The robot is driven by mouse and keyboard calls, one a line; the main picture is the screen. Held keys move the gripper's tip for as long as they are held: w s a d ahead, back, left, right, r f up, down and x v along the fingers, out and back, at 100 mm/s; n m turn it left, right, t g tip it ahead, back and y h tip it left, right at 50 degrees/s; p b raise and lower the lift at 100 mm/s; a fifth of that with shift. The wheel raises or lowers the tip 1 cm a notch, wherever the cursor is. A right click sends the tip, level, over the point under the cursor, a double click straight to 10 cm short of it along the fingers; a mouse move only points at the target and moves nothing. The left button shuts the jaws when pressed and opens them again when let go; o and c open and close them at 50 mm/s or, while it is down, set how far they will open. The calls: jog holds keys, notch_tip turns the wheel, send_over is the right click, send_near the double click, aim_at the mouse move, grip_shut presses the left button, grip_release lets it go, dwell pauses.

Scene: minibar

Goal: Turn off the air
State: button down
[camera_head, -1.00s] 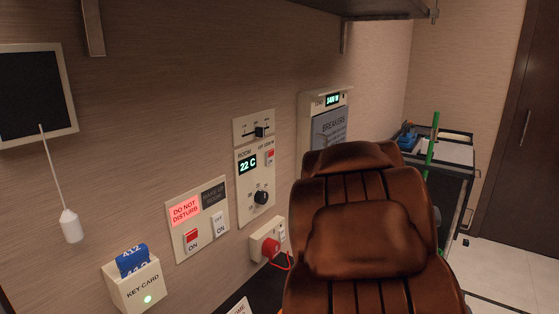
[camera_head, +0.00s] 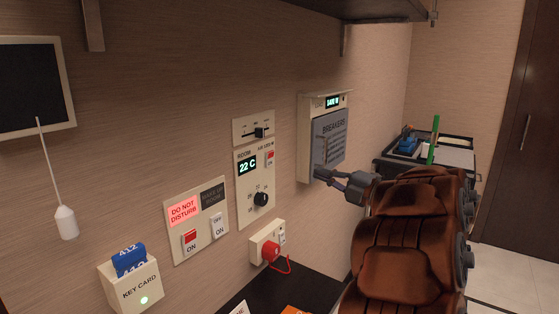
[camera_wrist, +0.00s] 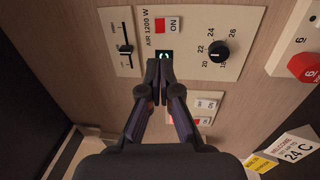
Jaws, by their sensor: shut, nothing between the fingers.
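The air control panel (camera_head: 247,205) is on the wall, with a lit 22 C display, a round black dial (camera_head: 261,199) and a small air switch (camera_head: 270,158). In the wrist view the air switch (camera_wrist: 160,26) has a red part beside the word ON, under the label AIR 1200 W. My gripper (camera_head: 318,174) is shut and empty, to the right of the panel and near the breaker box's lower edge. In the wrist view my gripper (camera_wrist: 160,64) covers part of the display, with the air switch just beyond its tips. I cannot tell whether it touches the panel.
A slider panel (camera_head: 253,128) sits above the air panel. A do-not-disturb panel (camera_head: 197,225), key card holder (camera_head: 137,286) and red plug (camera_head: 270,252) are nearby. The breaker box (camera_head: 321,140) is on the right. A shelf (camera_head: 370,9) hangs overhead.

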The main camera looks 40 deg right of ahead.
jog(key=shift+w+a, duration=0.1)
dwell(0.3)
jog(key=p, duration=0.4)
send_near(271, 155)
jog(key=x, duration=0.5)
jog(key=shift+w, duration=0.1)
jog(key=shift+x, duration=1)
jog(key=shift+p, duration=0.3)
